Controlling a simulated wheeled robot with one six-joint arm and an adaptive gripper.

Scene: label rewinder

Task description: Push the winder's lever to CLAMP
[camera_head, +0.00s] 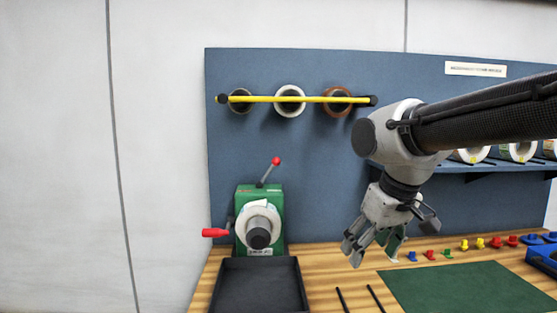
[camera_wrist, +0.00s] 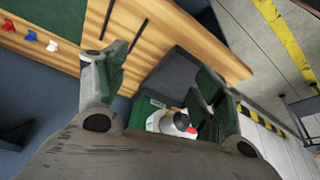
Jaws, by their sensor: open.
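The winder (camera_head: 245,205) is a green machine at the left end of the wooden bench. A white label roll (camera_head: 258,219) sits on its dark spindle. Its lever (camera_head: 268,171) rises from the top with a red knob and leans right. A red-handled crank (camera_head: 216,233) sticks out to its left. My gripper (camera_head: 352,250) is open and empty, above the bench to the right of the winder and apart from it. In the wrist view my gripper's fingers (camera_wrist: 158,95) are spread, with the winder (camera_wrist: 143,110) beyond, partly hidden by the right finger. The lever's setting marks are not readable.
A black tray (camera_head: 260,286) lies in front of the winder. Two dark rods (camera_head: 342,300) and a green mat (camera_head: 468,288) lie on the bench. A yellow bar (camera_head: 300,99) with rolls crosses the blue back panel. Small colored pieces (camera_head: 466,244) stand at right.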

